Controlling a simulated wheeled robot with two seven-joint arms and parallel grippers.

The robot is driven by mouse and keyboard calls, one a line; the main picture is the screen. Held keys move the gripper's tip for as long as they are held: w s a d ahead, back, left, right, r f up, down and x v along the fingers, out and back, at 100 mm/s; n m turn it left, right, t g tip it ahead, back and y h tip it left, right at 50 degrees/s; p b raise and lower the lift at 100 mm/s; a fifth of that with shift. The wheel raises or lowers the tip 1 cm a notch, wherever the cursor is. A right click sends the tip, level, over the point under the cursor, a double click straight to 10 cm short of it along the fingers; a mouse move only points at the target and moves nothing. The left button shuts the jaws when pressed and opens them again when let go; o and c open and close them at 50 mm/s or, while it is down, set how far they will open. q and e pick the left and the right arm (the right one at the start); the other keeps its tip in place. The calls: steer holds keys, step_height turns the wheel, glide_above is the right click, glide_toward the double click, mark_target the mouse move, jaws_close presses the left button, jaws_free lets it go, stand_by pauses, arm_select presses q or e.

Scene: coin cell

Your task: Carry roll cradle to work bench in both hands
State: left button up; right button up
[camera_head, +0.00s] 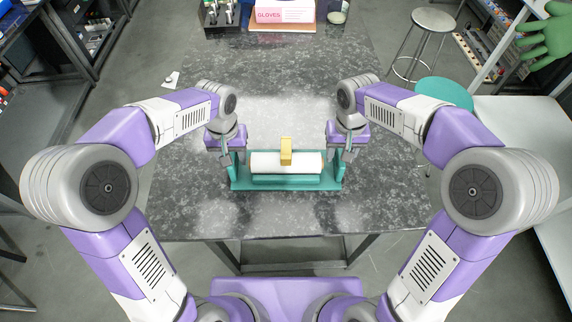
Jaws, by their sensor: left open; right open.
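The roll cradle (286,185) is a teal stand with upright ends, and it sits on the grey speckled bench top (286,219) near the front edge. A white roll (262,162) lies across it, with a yellow block (286,151) at its middle. My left gripper (225,158) is at the cradle's left end and open. My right gripper (343,157) is at the cradle's right end and open. Whether the fingers touch the end walls I cannot tell.
A pink gloves box (285,12), a dark rack of bottles (220,14) and a small jar (338,16) stand at the bench's far end. A small white item (171,80) lies at the left edge. Stools (434,20) stand to the right. The bench middle is clear.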

arm_select(q)
steer(key=shift+f, duration=1.4)
arm_select(e)
steer(key=shift+f, duration=1.45)
arm_select(q)
steer(key=shift+c, duration=0.2)
arm_select(e)
steer(key=shift+c, duration=0.2)
arm_select(q)
jaws_close()
arm_select(e)
jaws_close()
steer(key=shift+r, duration=0.1)
